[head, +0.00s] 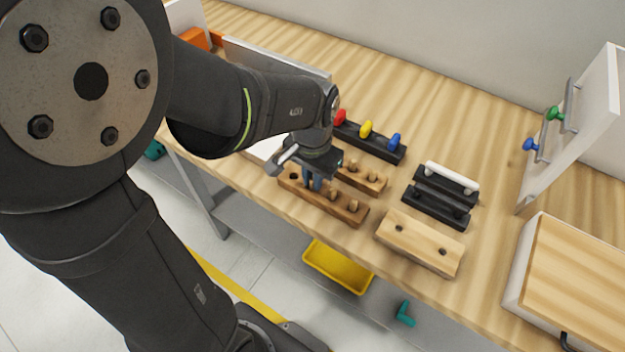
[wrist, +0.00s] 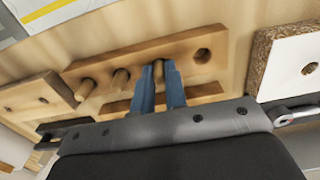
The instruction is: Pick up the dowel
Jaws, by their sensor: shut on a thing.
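A brown wooden rack (head: 311,201) stands near the table's front edge, and it also shows in the wrist view (wrist: 180,48). Two wooden dowels (head: 333,194) stand free in it, and one empty hole shows at its other end. My gripper (head: 313,183) points down over the rack. In the wrist view, its blue fingers (wrist: 161,88) are shut on a dowel (wrist: 159,70) between the empty hole and the free dowels. The held dowel appears to be at the rack; I cannot tell whether it is lifted. The fingers hide it in the head view.
A second peg block (head: 362,180) stands close behind the rack. A light two-hole block (head: 420,242) and black holders (head: 437,205) stand to the right. A black strip with coloured knobs (head: 377,141) lies behind. A yellow bin (head: 338,268) is below the table edge.

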